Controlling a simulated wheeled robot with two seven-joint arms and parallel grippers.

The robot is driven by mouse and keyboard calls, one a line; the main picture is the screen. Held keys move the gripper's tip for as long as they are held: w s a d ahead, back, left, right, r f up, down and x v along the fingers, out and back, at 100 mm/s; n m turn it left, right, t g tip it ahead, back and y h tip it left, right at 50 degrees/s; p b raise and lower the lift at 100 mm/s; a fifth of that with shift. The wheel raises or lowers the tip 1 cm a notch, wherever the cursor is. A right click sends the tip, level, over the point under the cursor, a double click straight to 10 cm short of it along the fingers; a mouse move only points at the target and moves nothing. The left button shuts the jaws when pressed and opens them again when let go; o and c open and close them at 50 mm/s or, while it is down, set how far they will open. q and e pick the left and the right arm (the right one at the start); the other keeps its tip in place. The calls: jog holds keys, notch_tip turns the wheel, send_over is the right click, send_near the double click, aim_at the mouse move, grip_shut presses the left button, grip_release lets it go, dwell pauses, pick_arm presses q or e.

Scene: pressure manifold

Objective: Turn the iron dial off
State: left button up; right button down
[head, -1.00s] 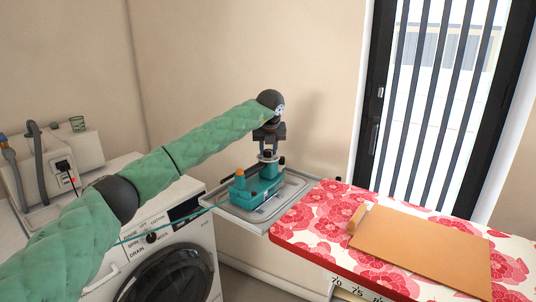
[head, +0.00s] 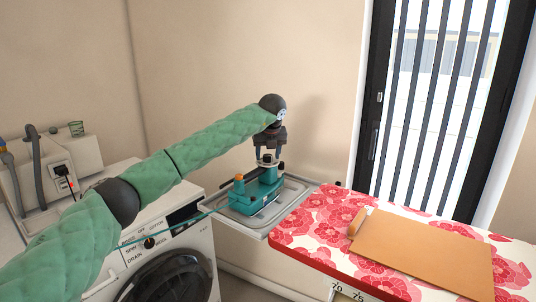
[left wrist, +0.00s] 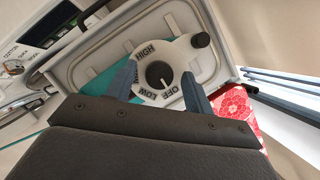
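The teal iron (head: 262,192) sits on a metal tray at the end of the ironing board. Its dial (left wrist: 147,91) is a white disc marked HIGH, LOW and OFF, with a round dark knob (left wrist: 159,74) in the middle. A small light mark on the knob sits on its lower side, toward the LOW and OFF lettering; its exact setting is hard to tell. My left gripper (head: 268,158) points down above the iron, and in the left wrist view its open fingers (left wrist: 158,70) stand either side of the dial, not closed on the knob. My right gripper is out of view.
The metal tray (head: 298,188) joins the floral ironing board (head: 300,232), where a brown board (head: 425,250) lies. A washing machine (head: 165,265) stands left under my arm. An orange-topped part (head: 239,177) rises from the iron, and a teal cord (head: 165,232) runs left.

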pick_arm(q)
jog(key=b+v, duration=0.1)
jog(key=v, duration=0.6)
jog(key=shift+r, duration=0.35)
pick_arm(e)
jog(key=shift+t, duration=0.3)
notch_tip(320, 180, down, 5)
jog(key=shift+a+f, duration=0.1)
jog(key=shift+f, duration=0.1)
pick_arm(q)
jog(key=shift+s, duration=0.15)
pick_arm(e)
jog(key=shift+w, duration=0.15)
pick_arm(q)
jog(key=shift+m, duration=0.3)
